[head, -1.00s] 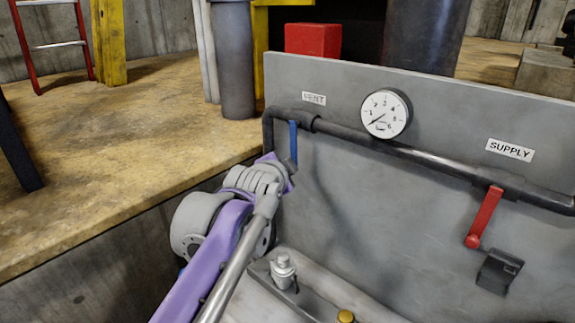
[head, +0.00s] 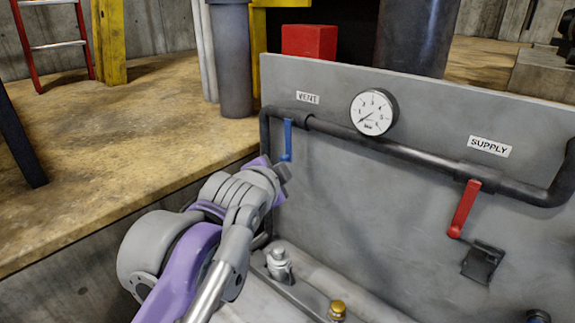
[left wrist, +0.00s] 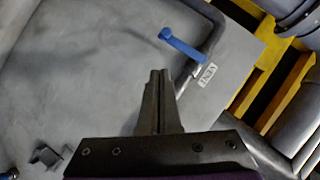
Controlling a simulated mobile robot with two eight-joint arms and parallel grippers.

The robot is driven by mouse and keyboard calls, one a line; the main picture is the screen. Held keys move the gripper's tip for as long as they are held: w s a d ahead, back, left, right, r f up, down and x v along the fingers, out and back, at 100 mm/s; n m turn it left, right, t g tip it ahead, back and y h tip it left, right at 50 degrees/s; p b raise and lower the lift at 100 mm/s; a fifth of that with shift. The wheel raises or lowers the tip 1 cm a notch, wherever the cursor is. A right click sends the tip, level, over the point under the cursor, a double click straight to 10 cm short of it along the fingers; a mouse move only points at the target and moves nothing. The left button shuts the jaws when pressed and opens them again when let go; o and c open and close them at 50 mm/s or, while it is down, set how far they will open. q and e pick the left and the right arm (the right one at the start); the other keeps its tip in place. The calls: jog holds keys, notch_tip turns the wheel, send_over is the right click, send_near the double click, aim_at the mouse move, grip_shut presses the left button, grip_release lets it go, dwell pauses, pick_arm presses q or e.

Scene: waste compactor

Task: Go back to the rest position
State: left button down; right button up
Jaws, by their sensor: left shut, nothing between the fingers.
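My left gripper (head: 281,175) is at the end of the purple and grey arm, in front of the grey panel (head: 360,200). In the left wrist view its fingers (left wrist: 158,78) are together with nothing between them. The blue vent lever (head: 287,140) hangs down from the pipe just above the gripper in the head view. In the left wrist view the blue lever (left wrist: 185,47) is beyond the fingertips with a gap. The red supply lever (head: 463,209) hangs slanted from the pipe on the right. My right gripper is not in view.
A dark pipe (head: 400,152) runs across the panel below a round gauge (head: 374,112). A black bracket (head: 482,262) is under the red lever. A silver fitting (head: 279,265) and a brass cap (head: 337,310) stand below the panel. The panel's middle is clear.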

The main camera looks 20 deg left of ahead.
pick_arm(q)
jog(key=shift+s+d+r, duration=0.15)
jog(key=shift+s+d, duration=0.05)
jog(key=shift+s, duration=0.25)
jog(key=shift+s+d+r, duration=0.15)
jog(key=shift+s+d, duration=0.05)
jog(key=shift+s, duration=0.25)
jog(key=s+d+f+n+g, duration=0.1)
jog(key=s+f+n+g, duration=0.1)
jog(key=s+f, duration=0.4)
jog(key=s+d+f+n+g+h, duration=0.1)
jog(key=s+f+n+g, duration=0.2)
jog(key=f, duration=1.4)
jog(key=s+d+f+n+g, duration=0.2)
jog(key=s+f, duration=0.6)
jog(key=f, duration=0.4)
jog(key=shift+s+n+g+h, duration=0.4)
jog(key=shift+n+g, duration=0.1)
jog(key=shift+n, duration=0.7)
jog(key=shift+d, duration=0.1)
